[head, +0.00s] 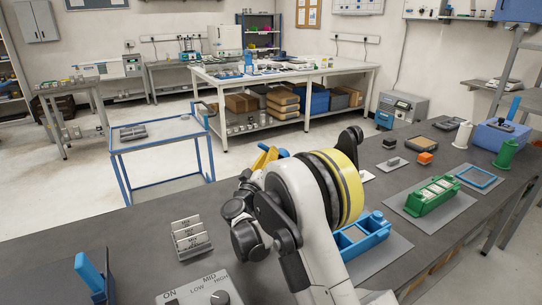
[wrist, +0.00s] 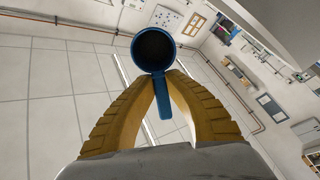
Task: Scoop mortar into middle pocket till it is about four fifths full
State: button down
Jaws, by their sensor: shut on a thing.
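My gripper (wrist: 163,85) is shut on the handle of a blue scoop (wrist: 165,95) in the wrist view. The scoop's round cup faces the camera and its inside is dark; I cannot tell whether it holds mortar. A green mould (head: 416,207) with a row of pockets lies on a grey mat at the right. Its pockets look pale, and their fill levels are too small to judge. A blue tub (head: 378,235) stands nearer, partly hidden by my arm.
A blue frame (head: 476,178), an orange block (head: 426,157), a green spool (head: 506,154) and a white spool (head: 462,135) stand around the mould. Small label cards (head: 190,242) and a knob box (head: 207,292) are at the left front. Some dark bench top is clear between them.

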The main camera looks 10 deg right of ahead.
jog(key=shift+s+a+f+t+h, duration=0.1)
jog(key=shift+s+a+t+h, duration=0.1)
jog(key=shift+t+h, duration=0.15)
jog(key=shift+d, duration=0.1)
